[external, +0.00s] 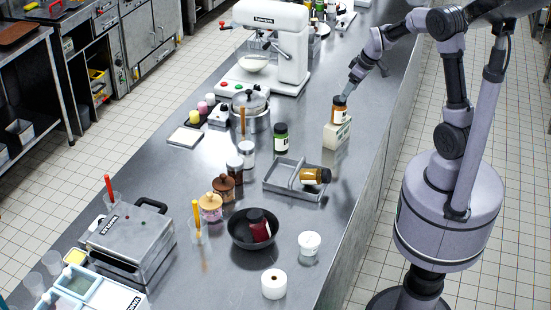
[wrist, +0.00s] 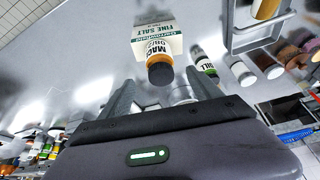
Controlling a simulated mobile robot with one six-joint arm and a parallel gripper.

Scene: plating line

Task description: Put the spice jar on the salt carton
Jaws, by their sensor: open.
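The spice jar (external: 339,111), orange-brown with a pale label and dark lid, stands upright on top of the salt carton (external: 336,136). In the wrist view the jar (wrist: 159,73) has its lid end toward me, with the white and green carton (wrist: 157,36) beyond it. My gripper (external: 352,87) is open and empty, just above and to the right of the jar. In the wrist view its two fingers are spread, on either side of the jar's lid end. Whether a finger touches the jar is hard to tell.
A green-labelled jar (external: 281,138) stands left of the carton. A metal tray (external: 283,188) holds a jar lying on its side. A dark pan (external: 237,240) holds another jar. A white mixer (external: 290,60) stands behind. The counter right of the carton is clear.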

